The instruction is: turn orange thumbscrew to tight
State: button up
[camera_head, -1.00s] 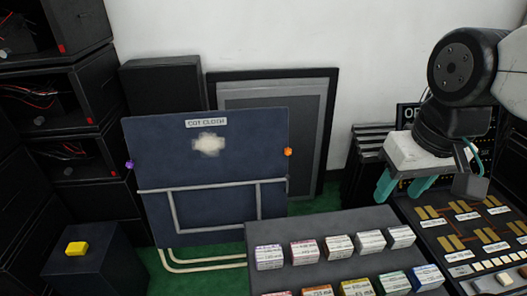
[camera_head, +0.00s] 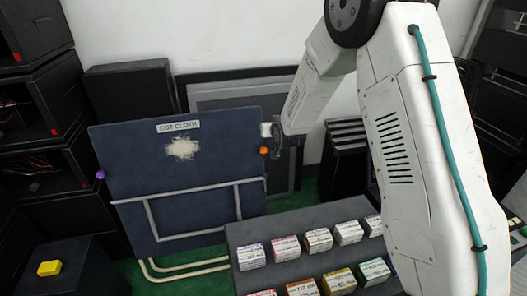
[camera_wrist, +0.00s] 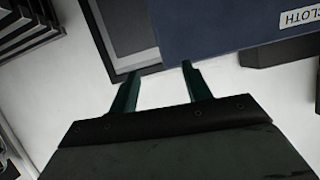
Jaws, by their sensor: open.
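The orange thumbscrew (camera_head: 263,150) is a small knob at the right edge of the navy board (camera_head: 130,170) labelled "COT CLOTH". My gripper (camera_wrist: 161,69) is open, with two teal fingers apart and nothing visible between them. In the head view my arm reaches to the board's right edge, and the wrist end is close beside and above the thumbscrew. The fingers cannot be made out there, so contact cannot be told. In the wrist view the board's corner (camera_wrist: 225,28) shows beyond the fingertips, and the thumbscrew is not seen.
A purple knob (camera_head: 100,174) is on the board's left edge. Framed panels (camera_head: 235,88) lean on the wall behind. A tray (camera_head: 240,236) with several small labelled boxes stands in front. A yellow block (camera_head: 49,268) sits on a dark box at lower left.

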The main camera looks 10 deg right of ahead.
notch_tip(320, 180, down, 8)
jog(key=w+t, duration=0.2)
jog(key=w, duration=0.1)
jog(key=t, duration=0.3)
send_near(264, 151)
jog(key=w, duration=1.1)
jog(key=c, duration=1)
